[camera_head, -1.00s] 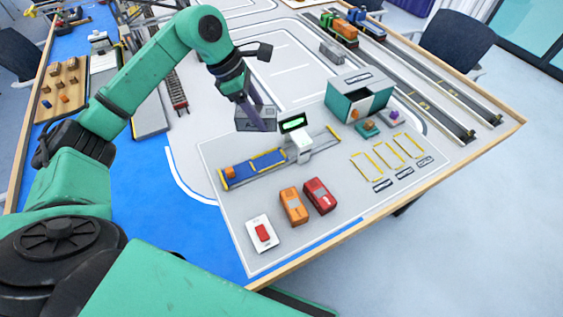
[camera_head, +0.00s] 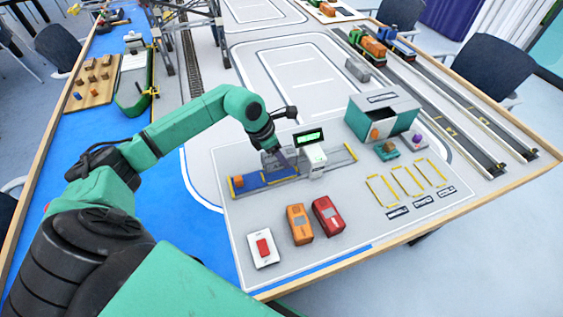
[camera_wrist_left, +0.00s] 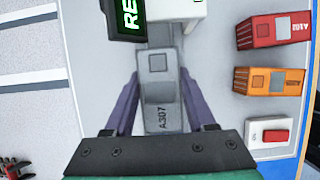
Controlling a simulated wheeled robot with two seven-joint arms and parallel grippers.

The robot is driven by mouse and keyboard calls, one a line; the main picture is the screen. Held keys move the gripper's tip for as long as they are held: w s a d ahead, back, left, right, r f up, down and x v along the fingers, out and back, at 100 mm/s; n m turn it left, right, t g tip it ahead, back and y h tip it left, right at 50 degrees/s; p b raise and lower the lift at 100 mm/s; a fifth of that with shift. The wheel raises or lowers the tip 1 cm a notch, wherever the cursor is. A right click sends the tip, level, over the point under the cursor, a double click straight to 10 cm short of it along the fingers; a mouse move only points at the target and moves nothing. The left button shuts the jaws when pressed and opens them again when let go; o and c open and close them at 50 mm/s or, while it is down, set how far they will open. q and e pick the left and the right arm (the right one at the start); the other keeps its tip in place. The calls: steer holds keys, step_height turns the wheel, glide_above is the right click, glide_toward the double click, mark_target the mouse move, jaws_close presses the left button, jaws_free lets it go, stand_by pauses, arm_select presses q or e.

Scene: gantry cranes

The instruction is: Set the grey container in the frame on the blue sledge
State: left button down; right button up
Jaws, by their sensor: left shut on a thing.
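The grey container (camera_head: 270,160), marked A307 in the left wrist view (camera_wrist_left: 160,92), is between the purple fingers of my left gripper (camera_head: 282,159). The gripper is shut on it and points down, and shows in the wrist view too (camera_wrist_left: 162,105). The container is over the right part of the blue sledge (camera_head: 250,184), where it hides the yellow frame. I cannot tell whether it touches the sledge. An orange block (camera_head: 238,181) is at the sledge's left end. My right gripper is not in view.
A white post (camera_head: 312,160) with a green display (camera_head: 310,137) stands close right of the container. A teal shed (camera_head: 383,118) stands at the right.

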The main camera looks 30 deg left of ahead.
arm_select(q)
step_height(320, 180, down, 4)
steer(key=shift+f, duration=0.2)
steer(key=shift+c, duration=1.1)
jaws_free()
steer(key=shift+r, duration=0.25)
steer(key=b+v, duration=0.1)
steer(key=v, duration=1.1)
steer(key=shift+f, duration=0.1)
